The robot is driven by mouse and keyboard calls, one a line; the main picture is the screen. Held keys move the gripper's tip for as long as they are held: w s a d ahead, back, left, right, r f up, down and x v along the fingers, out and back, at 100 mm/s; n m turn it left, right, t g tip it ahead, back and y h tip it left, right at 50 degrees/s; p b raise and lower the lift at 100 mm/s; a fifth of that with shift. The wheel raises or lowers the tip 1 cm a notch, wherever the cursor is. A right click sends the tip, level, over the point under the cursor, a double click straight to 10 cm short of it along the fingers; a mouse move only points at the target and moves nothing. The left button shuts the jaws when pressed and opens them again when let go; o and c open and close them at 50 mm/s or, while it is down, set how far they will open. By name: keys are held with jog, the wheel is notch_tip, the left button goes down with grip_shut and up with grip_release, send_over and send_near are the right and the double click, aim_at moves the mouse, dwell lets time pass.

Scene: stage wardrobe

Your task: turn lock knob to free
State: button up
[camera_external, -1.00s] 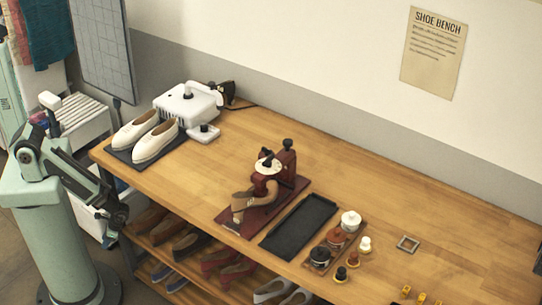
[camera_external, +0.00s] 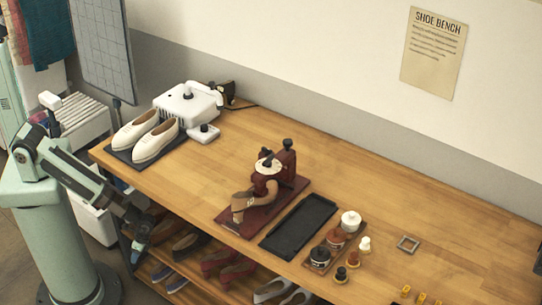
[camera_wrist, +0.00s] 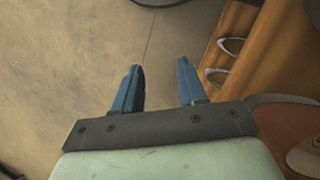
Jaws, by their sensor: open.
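A dark red clamp-like device (camera_external: 265,187) stands on the wooden bench, holding a tan shoe form (camera_external: 242,203). It has a white dial (camera_external: 263,166) with a small black knob (camera_external: 267,155) on it, and another black knob (camera_external: 288,144) on top of its rear post. I cannot tell which is the lock knob or how it is set. My gripper (camera_external: 138,250) is low at the bench's front left, beside the shelves and well away from the device. In the wrist view its two blue fingers (camera_wrist: 158,68) are apart and empty, over bare floor. The device is not in the wrist view.
A black tray (camera_external: 300,226) and several polish jars lie right of the device. White shoes (camera_external: 155,135) and a white machine (camera_external: 188,104) stand at the bench's left end. Shoe shelves (camera_external: 205,270) are under the bench, near my gripper. The bench's back middle is clear.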

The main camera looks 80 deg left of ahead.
jog(key=w+d+r+m+t, duration=0.2)
jog(key=w+d+r+m, duration=0.3)
jog(key=w+d+r, duration=0.55)
jog(key=w+d+r+m+t, duration=0.35)
jog(key=w+d+r, duration=0.35)
jog(key=w+d, duration=0.55)
jog(key=w+d+r+m+t+y, duration=0.1)
jog(key=w+d+r+m, duration=0.15)
jog(key=d+r, duration=0.55)
jog(key=w+d+r+m+t, duration=0.1)
jog(key=w+d+r+m, duration=0.2)
jog(key=r, duration=0.8)
jog(key=w+d+r+m+t+y, duration=0.1)
jog(key=w+d+r, duration=0.45)
jog(key=r, duration=0.45)
notch_tip(320, 180, up, 22)
jog(key=n+g+h, duration=0.2)
jog(key=n+g, duration=0.2)
jog(key=n, duration=0.6)
send_over(266, 148)
notch_tip(266, 148, down, 13)
jog(key=shift+d+f, duration=0.1)
jog(key=shift+f, duration=0.05)
